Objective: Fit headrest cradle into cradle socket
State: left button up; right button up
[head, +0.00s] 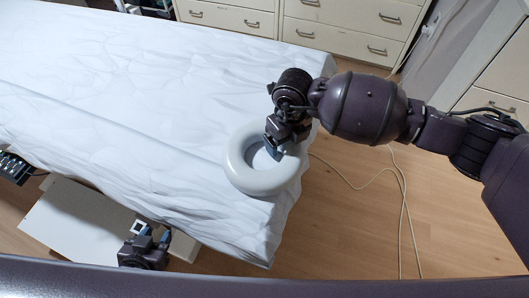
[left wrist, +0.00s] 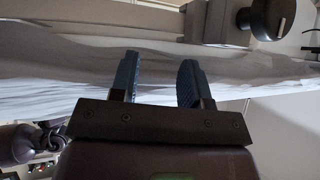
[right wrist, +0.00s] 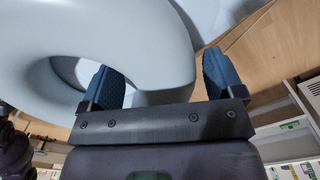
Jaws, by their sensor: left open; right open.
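The headrest cradle, a pale grey-white padded ring (head: 265,184), is at the near right corner of the sheet-covered couch (head: 150,90). My left gripper (head: 150,236) is open and empty, low beside the couch's near edge. Its fingers (left wrist: 158,82) show in front of the white sheet. I cannot make out the cradle socket.
A pale flat panel (head: 70,225) lies low beside the couch, near my left gripper. Cream drawer cabinets (head: 235,17) stand behind the couch. A cable (head: 403,200) runs across the wooden floor on the right. A dark knob (left wrist: 265,18) shows in the left wrist view.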

jog(key=shift+r, duration=0.1)
jog(key=c, duration=1.2)
jog(key=shift+c, duration=0.3)
jog(key=shift+r, duration=0.1)
